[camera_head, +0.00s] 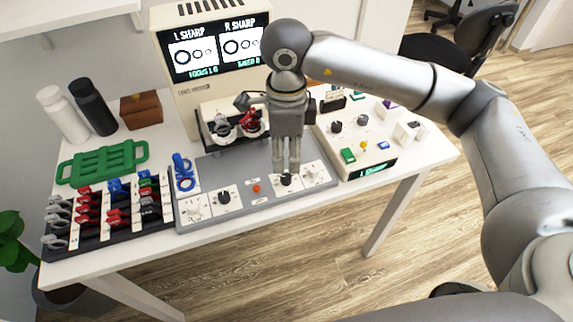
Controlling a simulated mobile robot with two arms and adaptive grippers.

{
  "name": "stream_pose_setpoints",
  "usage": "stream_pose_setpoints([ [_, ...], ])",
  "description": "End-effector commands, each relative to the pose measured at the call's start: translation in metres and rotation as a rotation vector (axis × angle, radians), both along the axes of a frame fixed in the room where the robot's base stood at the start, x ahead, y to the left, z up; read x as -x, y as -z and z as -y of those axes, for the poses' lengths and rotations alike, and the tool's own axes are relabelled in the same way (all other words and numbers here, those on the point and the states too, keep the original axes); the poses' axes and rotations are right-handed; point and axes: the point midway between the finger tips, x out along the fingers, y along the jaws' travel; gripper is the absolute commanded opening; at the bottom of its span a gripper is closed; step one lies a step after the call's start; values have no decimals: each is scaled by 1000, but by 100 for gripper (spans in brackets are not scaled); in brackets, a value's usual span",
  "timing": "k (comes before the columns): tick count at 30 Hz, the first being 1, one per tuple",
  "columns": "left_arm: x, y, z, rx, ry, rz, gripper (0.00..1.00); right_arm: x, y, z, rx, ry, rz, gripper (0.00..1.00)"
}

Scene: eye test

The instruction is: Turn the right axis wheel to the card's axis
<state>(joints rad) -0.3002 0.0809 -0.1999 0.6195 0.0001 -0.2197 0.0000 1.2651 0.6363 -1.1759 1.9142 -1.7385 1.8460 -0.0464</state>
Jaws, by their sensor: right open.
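My right gripper (287,168) points straight down over the right part of the grey console (255,213). Its fingertips are at a black knob (287,180) on a white dial plate; whether they touch it I cannot tell. The jaws look close together but are open. Another white plate with a dial (315,173) lies just right of it. A matching black knob (224,197) and white dial (194,210) are on the left. Which of the right dials is the axis wheel I cannot tell, and I cannot make out the card. My left gripper is not in view.
Behind stands a cream machine with a screen (217,48) reading L SHARP and R SHARP. Before it, a red-handled lens (251,121) sits in a dark holder. A lens rack (108,235) and green tray (102,163) are left; a white control box (376,138) is right.

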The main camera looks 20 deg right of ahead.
Motion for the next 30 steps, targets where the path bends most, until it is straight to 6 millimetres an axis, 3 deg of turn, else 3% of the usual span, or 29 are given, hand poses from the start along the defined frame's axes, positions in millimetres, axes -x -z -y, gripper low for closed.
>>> stream_pose_setpoints([
  [3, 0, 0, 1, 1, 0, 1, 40, -1, -23, 0, -1, 0, 3, 44],
  [9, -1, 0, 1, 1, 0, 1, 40, 0, -43, 0, -1, 1, 1, 44],
  [30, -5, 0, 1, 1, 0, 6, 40, 0, -46, 0, 0, 0, 0, 44],
])
